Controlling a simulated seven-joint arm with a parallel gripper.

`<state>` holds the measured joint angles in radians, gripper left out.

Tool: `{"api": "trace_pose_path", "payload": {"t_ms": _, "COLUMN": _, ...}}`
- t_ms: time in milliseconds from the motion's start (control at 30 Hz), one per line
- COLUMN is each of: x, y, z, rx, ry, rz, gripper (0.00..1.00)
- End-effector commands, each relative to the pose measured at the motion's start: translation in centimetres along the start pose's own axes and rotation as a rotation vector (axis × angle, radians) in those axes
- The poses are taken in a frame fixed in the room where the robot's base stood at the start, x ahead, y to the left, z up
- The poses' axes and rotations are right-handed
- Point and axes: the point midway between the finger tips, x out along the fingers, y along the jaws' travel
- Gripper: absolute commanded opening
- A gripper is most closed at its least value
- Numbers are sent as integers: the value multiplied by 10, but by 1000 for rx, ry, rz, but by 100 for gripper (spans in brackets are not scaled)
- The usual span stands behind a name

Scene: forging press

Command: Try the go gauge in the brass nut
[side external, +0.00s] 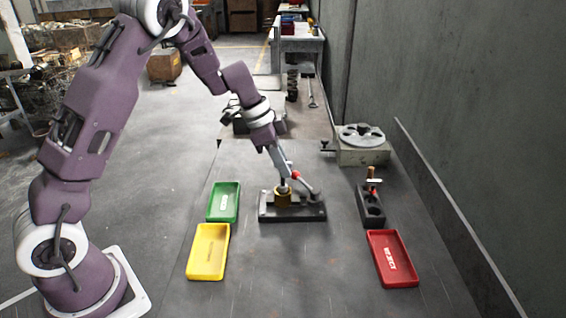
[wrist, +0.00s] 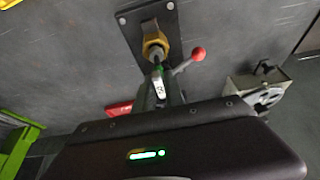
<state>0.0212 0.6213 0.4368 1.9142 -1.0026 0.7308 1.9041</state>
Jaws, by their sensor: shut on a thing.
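The brass nut (side external: 283,199) sits in a dark fixture block (side external: 309,213) in the middle of the bench. In the wrist view the nut (wrist: 154,40) is at the top centre. My gripper (side external: 281,178) is shut on the go gauge, just above the nut and tilted. In the wrist view the gauge (wrist: 159,88) shows a pale label and a green band between the fingers of my gripper (wrist: 163,88). Its metal end meets the nut's opening; how deep it sits, I cannot tell. A lever with a red ball (wrist: 198,54) stands beside the nut.
A green tray (side external: 223,213) and yellow tray (side external: 209,268) lie left, a red tray (side external: 392,270) right. A round-topped device (side external: 362,152) stands near the wall. The front middle is clear.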

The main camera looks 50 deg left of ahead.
Motion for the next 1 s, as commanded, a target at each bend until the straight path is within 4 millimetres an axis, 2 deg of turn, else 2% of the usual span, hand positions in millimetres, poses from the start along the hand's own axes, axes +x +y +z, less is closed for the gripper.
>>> {"api": "trace_pose_path", "payload": {"t_ms": 1000, "x": 17, "y": 0, "z": 7, "rx": 1, "ry": 0, "rz": 0, "gripper": 0}}
